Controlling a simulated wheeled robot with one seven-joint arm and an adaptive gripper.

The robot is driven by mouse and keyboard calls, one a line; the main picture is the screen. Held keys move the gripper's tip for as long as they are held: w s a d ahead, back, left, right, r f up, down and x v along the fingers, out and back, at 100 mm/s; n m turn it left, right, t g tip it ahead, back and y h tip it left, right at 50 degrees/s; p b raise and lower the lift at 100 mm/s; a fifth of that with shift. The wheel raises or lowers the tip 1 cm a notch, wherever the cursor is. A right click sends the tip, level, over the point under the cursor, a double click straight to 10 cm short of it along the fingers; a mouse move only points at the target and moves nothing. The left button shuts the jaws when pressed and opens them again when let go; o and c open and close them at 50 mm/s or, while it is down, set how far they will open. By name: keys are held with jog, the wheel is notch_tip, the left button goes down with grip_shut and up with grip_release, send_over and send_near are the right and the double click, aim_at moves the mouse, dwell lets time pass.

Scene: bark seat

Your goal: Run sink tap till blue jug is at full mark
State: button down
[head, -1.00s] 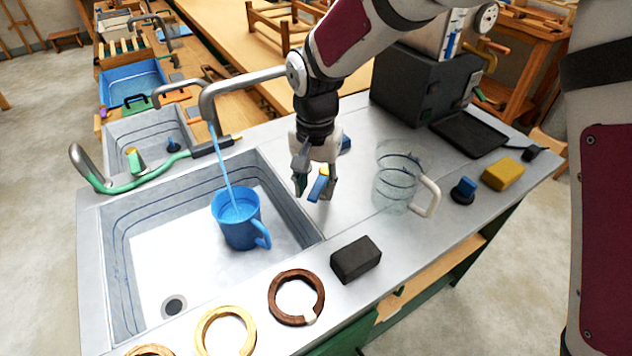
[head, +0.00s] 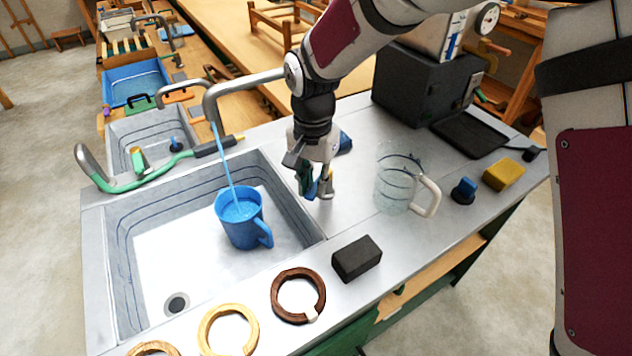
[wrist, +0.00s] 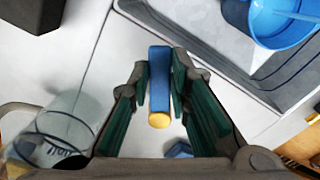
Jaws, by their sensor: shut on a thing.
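The blue jug (head: 243,232) stands upright in the sink (head: 175,262), below the sink tap (head: 248,83). A thin stream of water (head: 228,165) runs from the spout into it. Water shows inside below the rim; I cannot make out the full mark. The jug is partly cut off in the wrist view (wrist: 275,25). My gripper (head: 314,190) is at the counter right of the sink, shut on a blue lever with a yellow end (wrist: 160,85). The lever lies between the fingers in the wrist view; they partly hide it in the head view.
A clear jug (head: 396,188) with a white handle stands to the right. A dark block (head: 357,259) and wooden rings (head: 297,296) lie along the front edge. A yellow block (head: 503,174) and a blue-topped knob (head: 464,190) are farther right.

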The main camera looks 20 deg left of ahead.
jog(key=a+m+p, duration=0.1)
jog(key=m, duration=0.1)
jog(key=a+m+p, duration=0.1)
jog(key=shift+w+r+m, duration=0.1)
jog(key=shift+w+m, duration=0.2)
jog(key=shift+m, duration=0.1)
jog(key=shift+w+a+m+p, duration=0.25)
jog(key=shift+m+p, duration=0.05)
jog(key=shift+m, duration=0.3)
jog(key=shift+w+a+m+p, duration=0.2)
jog(key=shift+m+p, duration=0.05)
jog(key=shift+m, duration=0.35)
jog(key=c, duration=1.5)
grip_release()
notch_tip(320, 180, up, 12)
jog(key=shift+f, duration=0.1)
